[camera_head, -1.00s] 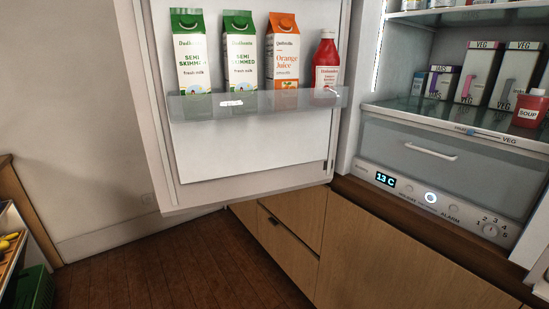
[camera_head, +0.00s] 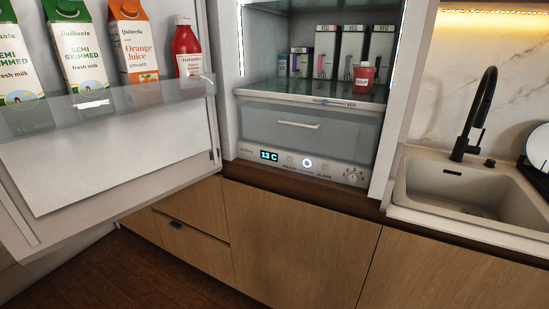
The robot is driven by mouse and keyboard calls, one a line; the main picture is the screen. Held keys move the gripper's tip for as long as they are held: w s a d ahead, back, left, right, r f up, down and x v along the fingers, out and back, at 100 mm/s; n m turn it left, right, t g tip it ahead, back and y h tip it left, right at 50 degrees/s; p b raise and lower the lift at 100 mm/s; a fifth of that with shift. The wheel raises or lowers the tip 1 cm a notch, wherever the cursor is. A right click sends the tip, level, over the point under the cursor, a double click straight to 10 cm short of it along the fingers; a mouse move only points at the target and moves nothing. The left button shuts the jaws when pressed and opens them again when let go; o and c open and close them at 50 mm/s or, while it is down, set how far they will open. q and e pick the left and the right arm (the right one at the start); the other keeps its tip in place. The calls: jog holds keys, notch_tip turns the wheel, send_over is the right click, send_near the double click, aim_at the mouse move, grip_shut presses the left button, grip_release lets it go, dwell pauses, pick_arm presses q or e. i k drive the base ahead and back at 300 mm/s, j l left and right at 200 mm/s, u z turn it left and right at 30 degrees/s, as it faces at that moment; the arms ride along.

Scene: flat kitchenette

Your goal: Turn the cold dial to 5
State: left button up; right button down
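The cold dial (camera_head: 352,177) is a small round knob at the right end of the control strip (camera_head: 300,164) along the bottom of the open fridge. Small numbers sit around it, too small to read now, and its setting cannot be made out. A lit display (camera_head: 269,156) on the left of the strip reads 13 C. A round button with a lit ring (camera_head: 307,163) is in the middle of the strip. Neither of my grippers shows in the head view.
The fridge door (camera_head: 110,150) stands open at the left, its shelf (camera_head: 120,103) holding cartons and a red bottle (camera_head: 187,48). A drawer (camera_head: 300,132) is above the strip. A sink (camera_head: 470,190) with a black tap (camera_head: 474,120) is at the right. Wooden cabinets (camera_head: 290,240) are below.

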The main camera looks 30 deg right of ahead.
aim_at(352, 177)
jog(key=z, duration=1.5)
